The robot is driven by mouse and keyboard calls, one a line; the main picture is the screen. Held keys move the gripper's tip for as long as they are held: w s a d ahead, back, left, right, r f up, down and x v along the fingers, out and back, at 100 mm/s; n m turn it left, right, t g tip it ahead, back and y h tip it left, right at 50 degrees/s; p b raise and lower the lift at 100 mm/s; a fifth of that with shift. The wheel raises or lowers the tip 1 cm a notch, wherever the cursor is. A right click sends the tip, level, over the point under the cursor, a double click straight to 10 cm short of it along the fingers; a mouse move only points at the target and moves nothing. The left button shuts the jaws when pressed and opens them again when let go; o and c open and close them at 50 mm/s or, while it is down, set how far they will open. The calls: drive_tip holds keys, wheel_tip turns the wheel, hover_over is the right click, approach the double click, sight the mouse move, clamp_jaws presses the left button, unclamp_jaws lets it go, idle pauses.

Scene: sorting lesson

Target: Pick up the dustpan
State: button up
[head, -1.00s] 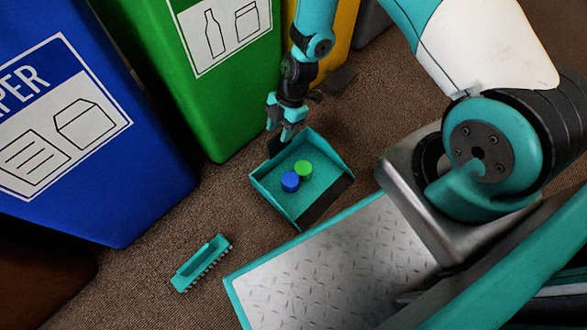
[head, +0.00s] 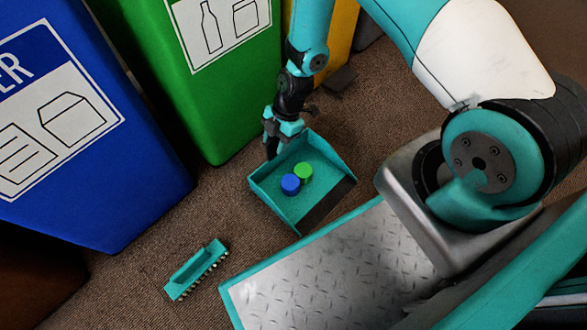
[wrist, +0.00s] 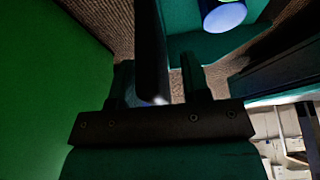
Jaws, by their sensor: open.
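The teal dustpan (head: 325,165) lies on the carpet in the head view, with a blue cap (head: 290,184) and a green cap (head: 303,171) in its pan. My gripper (head: 272,147) is at its back left edge, where the handle is, and hides most of that handle. In the wrist view the dark handle (wrist: 150,50) runs down between the two fingers of my open gripper (wrist: 157,85). I cannot tell whether either finger touches it. Part of the pan (wrist: 205,42) and the blue cap (wrist: 225,15) show at the upper right.
A green bin (head: 215,110) stands close behind and left of my gripper, and fills the left of the wrist view. A blue bin (head: 100,190) stands farther left, a yellow bin (head: 337,40) behind. A teal brush (head: 196,270) lies on the carpet at the lower left.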

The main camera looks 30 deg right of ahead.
clamp_jaws()
idle(0.4)
